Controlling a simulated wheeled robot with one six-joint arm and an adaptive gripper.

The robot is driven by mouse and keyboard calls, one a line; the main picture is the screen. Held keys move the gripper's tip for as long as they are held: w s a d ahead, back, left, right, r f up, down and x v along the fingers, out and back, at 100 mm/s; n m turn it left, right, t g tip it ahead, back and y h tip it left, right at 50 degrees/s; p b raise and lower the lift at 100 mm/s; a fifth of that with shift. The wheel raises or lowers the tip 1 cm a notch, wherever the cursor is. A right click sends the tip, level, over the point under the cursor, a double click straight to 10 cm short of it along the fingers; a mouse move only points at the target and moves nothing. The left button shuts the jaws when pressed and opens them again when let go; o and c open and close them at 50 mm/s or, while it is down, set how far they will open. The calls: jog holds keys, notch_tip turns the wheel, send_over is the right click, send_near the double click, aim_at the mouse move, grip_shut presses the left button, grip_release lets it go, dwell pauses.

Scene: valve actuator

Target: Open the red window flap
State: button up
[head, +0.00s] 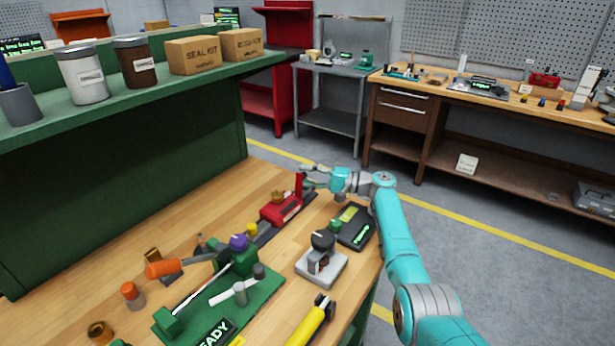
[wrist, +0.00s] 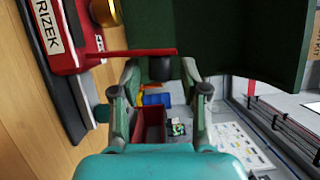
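The red valve actuator (head: 281,208) sits on the wooden bench, and its red body with a "RIZEK" label fills the upper left of the wrist view (wrist: 72,35). Its red window flap (head: 299,186) stands upright from the right end of the body. In the wrist view the flap (wrist: 140,53) is seen edge-on as a thin red strip, just past my fingertips. My gripper (head: 309,176) is beside the flap on its right; in the wrist view its two fingers (wrist: 160,92) are apart with nothing held. Contact between finger and flap cannot be told.
A black device with a green display (head: 355,228) and a grey unit with a black knob (head: 321,260) stand nearby on the bench. A green fixture (head: 225,300) with tools lies nearer. A green shelf (head: 130,115) with jars and boxes rises behind on the left.

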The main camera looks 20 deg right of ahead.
jog(key=v, duration=1.2)
dwell(0.6)
